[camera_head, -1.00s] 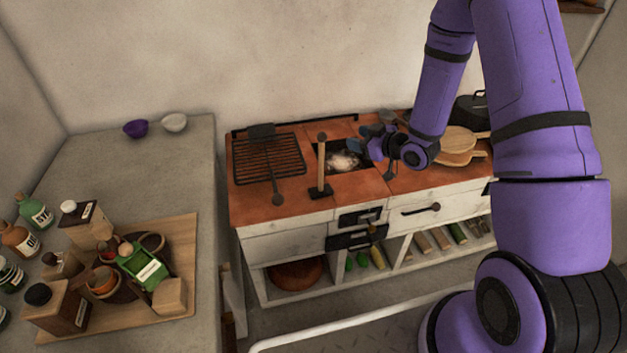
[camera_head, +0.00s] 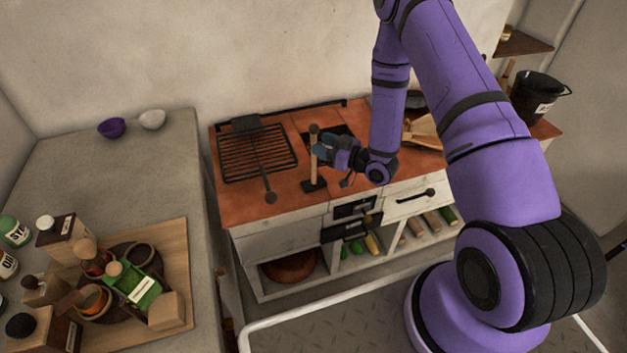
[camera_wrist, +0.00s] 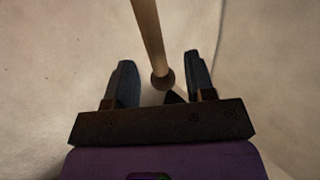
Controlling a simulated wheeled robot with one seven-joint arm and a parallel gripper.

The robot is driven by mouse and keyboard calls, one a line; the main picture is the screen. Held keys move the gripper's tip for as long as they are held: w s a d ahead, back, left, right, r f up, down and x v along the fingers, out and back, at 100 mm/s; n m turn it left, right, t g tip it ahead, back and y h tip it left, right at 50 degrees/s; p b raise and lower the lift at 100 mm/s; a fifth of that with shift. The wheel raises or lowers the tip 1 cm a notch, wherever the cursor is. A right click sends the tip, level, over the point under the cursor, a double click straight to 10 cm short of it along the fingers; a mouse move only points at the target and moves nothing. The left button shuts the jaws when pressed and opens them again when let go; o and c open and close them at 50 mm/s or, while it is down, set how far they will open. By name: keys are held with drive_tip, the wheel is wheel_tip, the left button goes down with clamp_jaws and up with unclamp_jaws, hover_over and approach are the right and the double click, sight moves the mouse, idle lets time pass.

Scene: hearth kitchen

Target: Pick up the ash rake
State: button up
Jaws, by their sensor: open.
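The ash rake (camera_head: 314,166) stands upright on the terracotta stove top, with a pale wooden handle, a dark round knob on top and a dark flat head at its base. My gripper (camera_head: 322,146) is at the upper handle, its fingers pointing left toward it. In the wrist view the handle (camera_wrist: 149,38) and its knob show in the space between the two open fingers of my gripper (camera_wrist: 161,78). The handle does not seem pinched. The rake's head is out of the wrist view.
A black grill rack (camera_head: 259,152) with a long-handled dark tool lies left of the rake. A dark opening in the stove top is partly hidden behind my gripper. Wooden boards (camera_head: 426,130) lie to the right, and a black bucket (camera_head: 538,98) stands farther right.

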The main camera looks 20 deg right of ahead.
drive_tip(key=shift+r+x, duration=0.1)
drive_tip(key=shift+x, duration=1.3)
drive_tip(key=shift+r+x, duration=0.15)
drive_tip(key=shift+x, duration=1.2)
drive_tip(key=shift+w+d, duration=0.1)
drive_tip(key=shift+d, duration=0.05)
clamp_jaws()
